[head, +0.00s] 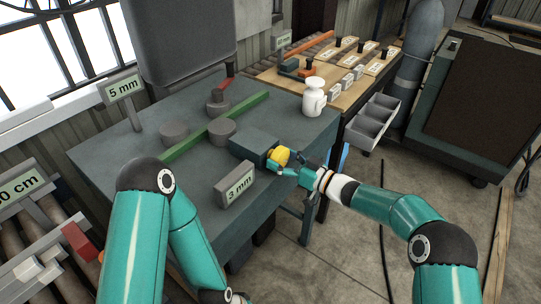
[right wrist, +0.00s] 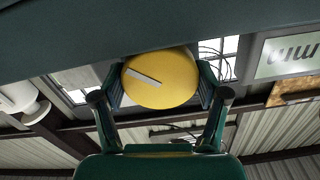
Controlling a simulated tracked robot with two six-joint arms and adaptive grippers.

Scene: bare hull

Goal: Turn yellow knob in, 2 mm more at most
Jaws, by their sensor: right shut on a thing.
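The yellow knob (head: 279,156) sits on the right end of a dark grey block (head: 252,146) on the workbench. My right gripper (head: 282,164) is shut on the knob from the right. In the right wrist view the yellow knob (right wrist: 160,78) lies between the two fingers of my right gripper (right wrist: 160,84), one on each side. A pale line marks the knob's face. A sign reading "3 mm" (head: 236,186) stands in front of the block. My left arm shows at the lower left; its gripper cannot be made out.
The workbench (head: 290,117) also bears a long green bar (head: 180,146), grey round pieces (head: 221,131), a white bottle (head: 313,96) and a "5 mm" sign (head: 122,89). A wooden table (head: 290,78) with blocks and labels stands behind. A grey bin (head: 369,123) is at its right.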

